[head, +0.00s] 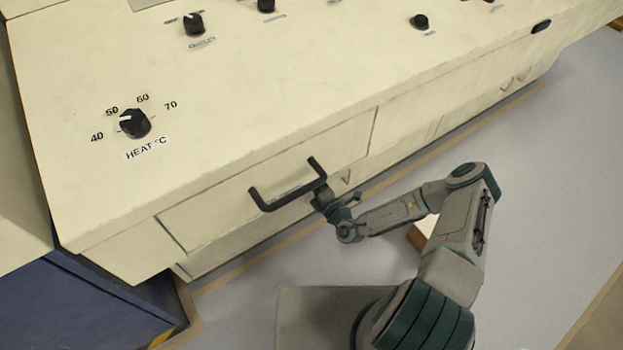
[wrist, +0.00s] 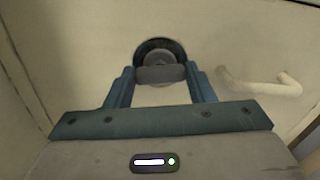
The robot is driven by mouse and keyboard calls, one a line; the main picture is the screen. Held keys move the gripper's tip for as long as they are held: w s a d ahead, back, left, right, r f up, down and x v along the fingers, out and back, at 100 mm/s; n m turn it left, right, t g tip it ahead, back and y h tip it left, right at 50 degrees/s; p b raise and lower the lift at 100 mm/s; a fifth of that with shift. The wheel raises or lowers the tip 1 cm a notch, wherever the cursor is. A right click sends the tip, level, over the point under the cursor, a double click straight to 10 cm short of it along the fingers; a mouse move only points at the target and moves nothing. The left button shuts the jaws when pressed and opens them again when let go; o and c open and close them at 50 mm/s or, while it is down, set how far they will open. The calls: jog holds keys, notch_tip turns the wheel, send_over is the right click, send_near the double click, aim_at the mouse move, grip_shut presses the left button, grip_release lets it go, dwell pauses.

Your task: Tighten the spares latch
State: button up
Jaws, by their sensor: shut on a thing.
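The latch (wrist: 160,72) shows in the wrist view as a round dark knob with a grey bar across it, set on a cream panel. The bar lies roughly level in that picture. My gripper (wrist: 161,78) has one blue finger on each side of the bar and is shut on it. In the head view my gripper (head: 325,199) is at the cabinet's front, just under the right end of the black drawer handle (head: 285,195). The latch is hidden there behind the gripper and handle. No label reading spares is legible.
A pale handle (wrist: 262,83) sticks out right of the latch in the wrist view. The cream counter (head: 240,100) carries a heat dial (head: 134,123) and several black knobs. A dark blue cabinet (head: 95,305) stands at lower left. The grey floor at right is open.

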jog(key=shift+m, duration=0.6)
jog(key=o, duration=1)
jog(key=p+v, duration=0.2)
jog(key=v, duration=1.1)
jog(key=shift+s+d+p, duration=0.25)
jog(key=shift+s+p, duration=0.05)
jog(key=shift+s, duration=0.05)
